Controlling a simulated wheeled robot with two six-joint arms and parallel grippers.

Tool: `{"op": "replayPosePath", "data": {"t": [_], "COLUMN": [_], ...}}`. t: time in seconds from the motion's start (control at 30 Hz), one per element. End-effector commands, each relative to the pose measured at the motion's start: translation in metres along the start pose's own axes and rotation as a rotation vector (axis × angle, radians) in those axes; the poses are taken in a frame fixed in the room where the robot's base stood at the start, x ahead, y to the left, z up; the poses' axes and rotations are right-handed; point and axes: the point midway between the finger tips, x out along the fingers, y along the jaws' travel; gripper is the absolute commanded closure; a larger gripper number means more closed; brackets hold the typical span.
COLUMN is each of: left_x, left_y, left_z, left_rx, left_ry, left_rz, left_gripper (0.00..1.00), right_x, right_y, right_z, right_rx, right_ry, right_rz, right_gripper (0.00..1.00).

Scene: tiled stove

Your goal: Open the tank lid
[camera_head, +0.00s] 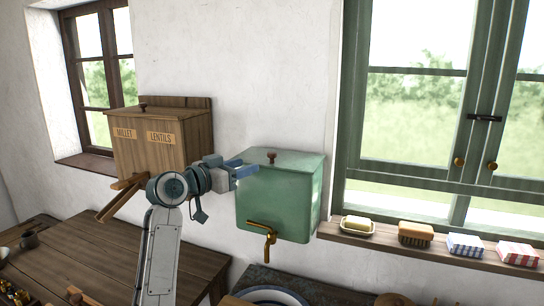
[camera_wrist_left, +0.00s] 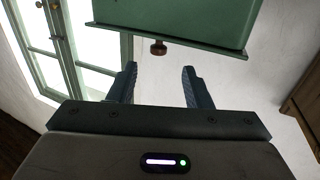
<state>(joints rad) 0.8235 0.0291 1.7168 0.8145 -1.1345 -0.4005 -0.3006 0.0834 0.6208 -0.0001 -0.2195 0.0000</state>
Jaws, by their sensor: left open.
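The green tank (camera_head: 275,205) hangs on the white wall, with a brass tap (camera_head: 262,238) low on its front. Its lid (camera_head: 298,162) lies shut on top, with a small reddish-brown knob (camera_head: 271,156) on it. My left gripper (camera_head: 249,167) is at the tank's upper left front, level with the lid, its fingers pointing toward the knob. In the left wrist view the tank (camera_wrist_left: 190,18) appears turned over, and the knob (camera_wrist_left: 158,47) lies just beyond the two parted fingertips (camera_wrist_left: 159,68). The fingers are open and empty. My right gripper is not seen.
A wooden millet and lentils box (camera_head: 160,138) hangs left of the tank, close to my left arm. A green window (camera_head: 430,100) and a sill (camera_head: 385,238) with soap and small boxes are at right. A wooden table (camera_head: 100,262) stands below left.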

Motion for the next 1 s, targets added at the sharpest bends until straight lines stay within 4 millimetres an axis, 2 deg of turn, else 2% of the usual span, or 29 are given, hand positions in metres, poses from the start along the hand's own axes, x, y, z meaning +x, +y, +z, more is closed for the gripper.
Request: {"op": "replayPosePath", "data": {"t": [0.03,0.17,0.5,0.63,0.8,1.0], "left_x": [0.002,0.011,0.074,0.093,0.106,0.109], "left_y": [0.001,0.002,0.003,0.003,0.002,0.002], "left_z": [-0.008,-0.016,-0.018,-0.017,-0.015,-0.013], "left_rx": [0.005,0.007,0.005,0.006,0.007,0.009], "left_ry": [0.01,0.019,0.016,0.016,0.015,0.016], "left_rz": [0.006,0.011,0.011,0.01,0.009,0.008], "left_gripper": [0.55,0.55,0.55,0.55,0.55,0.55], "right_x": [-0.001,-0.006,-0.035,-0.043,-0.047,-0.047], "right_y": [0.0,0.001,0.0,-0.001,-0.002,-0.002], "right_z": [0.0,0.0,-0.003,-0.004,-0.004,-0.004], "right_rx": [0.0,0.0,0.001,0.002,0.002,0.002], "right_ry": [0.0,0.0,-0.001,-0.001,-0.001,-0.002], "right_rz": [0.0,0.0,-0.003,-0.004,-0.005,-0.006], "right_gripper": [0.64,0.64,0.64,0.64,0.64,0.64]}}
